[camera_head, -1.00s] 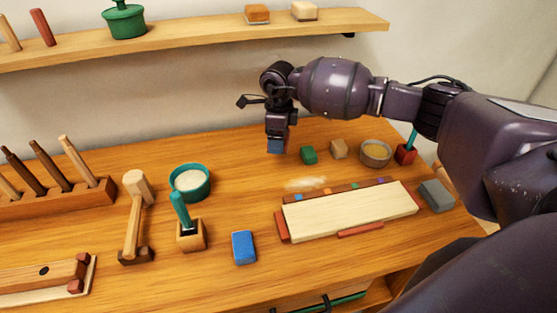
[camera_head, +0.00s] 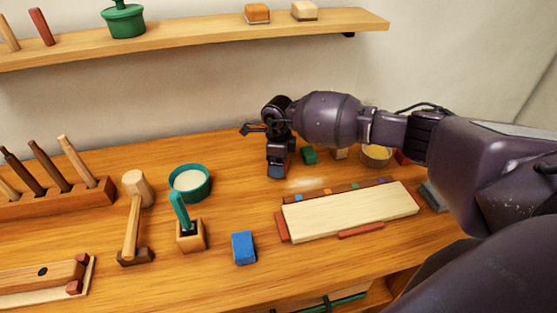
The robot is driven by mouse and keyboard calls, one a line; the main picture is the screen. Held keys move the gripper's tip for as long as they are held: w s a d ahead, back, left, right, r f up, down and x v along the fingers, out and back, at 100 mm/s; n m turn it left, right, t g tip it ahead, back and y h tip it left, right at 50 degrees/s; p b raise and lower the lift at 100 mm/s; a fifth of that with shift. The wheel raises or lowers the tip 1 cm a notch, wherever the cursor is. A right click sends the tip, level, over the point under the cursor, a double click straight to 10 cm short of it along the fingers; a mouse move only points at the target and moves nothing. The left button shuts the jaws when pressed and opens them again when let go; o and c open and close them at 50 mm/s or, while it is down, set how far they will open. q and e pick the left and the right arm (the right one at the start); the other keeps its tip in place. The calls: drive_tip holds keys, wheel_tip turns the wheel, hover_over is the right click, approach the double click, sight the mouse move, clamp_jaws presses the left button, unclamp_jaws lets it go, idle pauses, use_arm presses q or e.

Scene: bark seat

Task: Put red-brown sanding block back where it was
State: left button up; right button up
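My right gripper (camera_head: 278,169) reaches in from the right and points down at the back middle of the bench. It is shut on a small block (camera_head: 277,172), mostly hidden by the fingers. A blue-grey face and a sliver of red-brown show, so it appears to be the red-brown sanding block. The block is at or just above the bench top, left of a green block (camera_head: 308,155); contact cannot be told. My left gripper is not in view.
A tan block (camera_head: 341,153) and a yellow-filled bowl (camera_head: 376,155) stand right of the green block. A pale board (camera_head: 350,210) lies in front, with a whitish dust patch behind it. A blue block (camera_head: 243,247) lies nearer. Bare wood lies left of the gripper.

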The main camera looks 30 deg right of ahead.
drive_tip(key=shift+f, duration=0.2)
drive_tip(key=o, duration=0.7)
drive_tip(key=shift+r, duration=0.1)
drive_tip(key=shift+r, duration=0.5)
wheel_tip(320, 180, up, 11)
drive_tip(key=shift+r, duration=0.15)
